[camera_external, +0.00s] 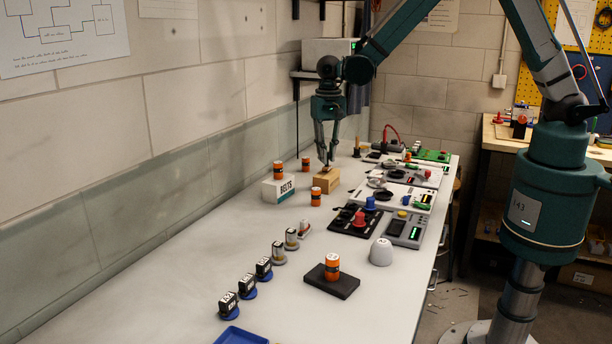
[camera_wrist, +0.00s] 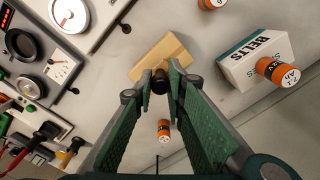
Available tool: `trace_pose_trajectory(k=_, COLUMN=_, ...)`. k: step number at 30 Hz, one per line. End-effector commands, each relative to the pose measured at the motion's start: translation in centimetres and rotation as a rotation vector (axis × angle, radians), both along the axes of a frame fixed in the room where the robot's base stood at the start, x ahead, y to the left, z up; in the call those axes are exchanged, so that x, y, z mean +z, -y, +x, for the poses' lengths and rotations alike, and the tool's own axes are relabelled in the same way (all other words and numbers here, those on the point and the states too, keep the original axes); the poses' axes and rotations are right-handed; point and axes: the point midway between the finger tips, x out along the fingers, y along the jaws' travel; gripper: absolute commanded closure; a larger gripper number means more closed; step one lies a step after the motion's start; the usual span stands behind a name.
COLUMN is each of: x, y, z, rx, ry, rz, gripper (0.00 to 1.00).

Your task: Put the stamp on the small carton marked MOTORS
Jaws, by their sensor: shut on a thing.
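My gripper (camera_external: 326,163) points down above a small tan carton (camera_external: 326,181). Its fingers are shut on the stamp, whose dark knob (camera_wrist: 160,82) shows between the fingertips in the wrist view. The stamp is over the carton's top or touching it; I cannot tell which. The tan carton (camera_wrist: 172,50) also shows just beyond the fingertips in the wrist view. No lettering is readable on its visible faces. A white carton marked BELTS (camera_external: 279,188) stands left of it, with an orange cylinder (camera_external: 278,170) on top.
Another orange cylinder (camera_external: 315,197) stands near the tan carton's front, and one (camera_external: 305,164) stands behind it. Panels with dials and knobs (camera_external: 362,219) line the right side. A white cup (camera_external: 381,252), a black block (camera_external: 332,281) and a blue tray (camera_external: 240,336) are nearer the camera.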

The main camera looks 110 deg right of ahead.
Motion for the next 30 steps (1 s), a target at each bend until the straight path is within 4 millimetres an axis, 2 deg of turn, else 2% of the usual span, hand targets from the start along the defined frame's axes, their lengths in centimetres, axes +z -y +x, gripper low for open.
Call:
trace_pose_trajectory(k=17, x=-1.03, y=-0.02, z=-0.04, rx=0.000, ry=0.000, rz=0.000, gripper=0.98)
trace_pose_trajectory(k=18, x=-0.96, y=-0.02, z=-0.03, rx=0.000, ry=0.000, rz=0.000, gripper=0.82)
trace_pose_trajectory(k=21, x=-0.91, y=-0.02, z=-0.03, rx=0.000, ry=0.000, rz=0.000, gripper=0.71)
trace_pose_trajectory(k=30, x=-0.88, y=-0.02, z=-0.03, rx=0.000, ry=0.000, rz=0.000, gripper=0.71)
